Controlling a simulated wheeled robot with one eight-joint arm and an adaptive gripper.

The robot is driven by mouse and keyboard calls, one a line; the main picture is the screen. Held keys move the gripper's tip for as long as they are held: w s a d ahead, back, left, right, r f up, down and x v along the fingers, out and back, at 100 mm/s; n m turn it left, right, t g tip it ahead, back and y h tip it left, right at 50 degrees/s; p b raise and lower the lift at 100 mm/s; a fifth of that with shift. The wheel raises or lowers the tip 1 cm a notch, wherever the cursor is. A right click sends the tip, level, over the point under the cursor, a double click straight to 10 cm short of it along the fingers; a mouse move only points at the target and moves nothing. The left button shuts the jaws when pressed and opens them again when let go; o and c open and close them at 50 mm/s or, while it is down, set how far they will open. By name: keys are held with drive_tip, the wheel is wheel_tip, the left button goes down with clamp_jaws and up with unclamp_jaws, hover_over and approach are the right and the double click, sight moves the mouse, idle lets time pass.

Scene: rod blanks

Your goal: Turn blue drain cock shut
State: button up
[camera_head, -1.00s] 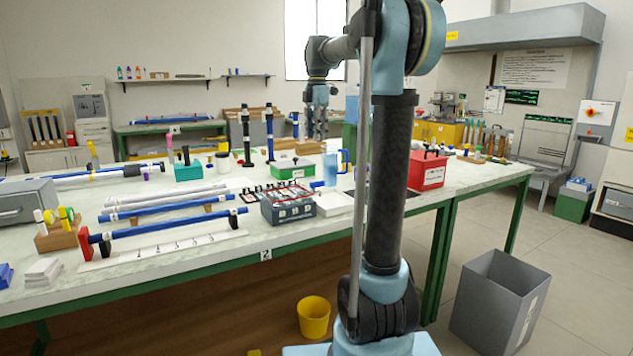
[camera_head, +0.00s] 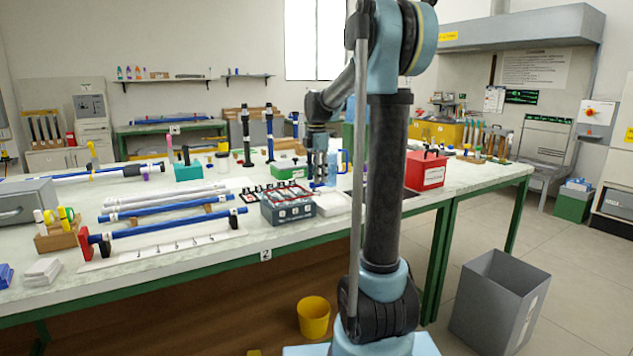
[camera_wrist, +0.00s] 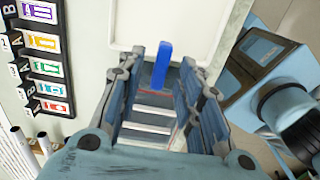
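A blue lever, which I take for the drain cock (camera_wrist: 161,64), shows upright in the wrist view, between my fingertips and by the edge of a white tray. A small blue piece (camera_head: 316,184) lies low by the gripper in the head view; I cannot tell if it is the same part. My gripper (camera_wrist: 168,70) is open, one finger on each side of the lever, with no clear contact. In the head view my gripper (camera_head: 317,174) points down, low over the table, left of a light-blue vessel. What the lever is fixed to is mostly hidden.
The white tray (camera_head: 330,206) is just in front of the gripper. A grey box (camera_head: 287,204) and a green box (camera_head: 288,172) stand to its left. A red box (camera_head: 426,172) is to the right. The vessel's blue handle (camera_head: 346,160) is close by.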

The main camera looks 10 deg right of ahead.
drive_tip(key=shift+f, duration=0.9)
clamp_jaws()
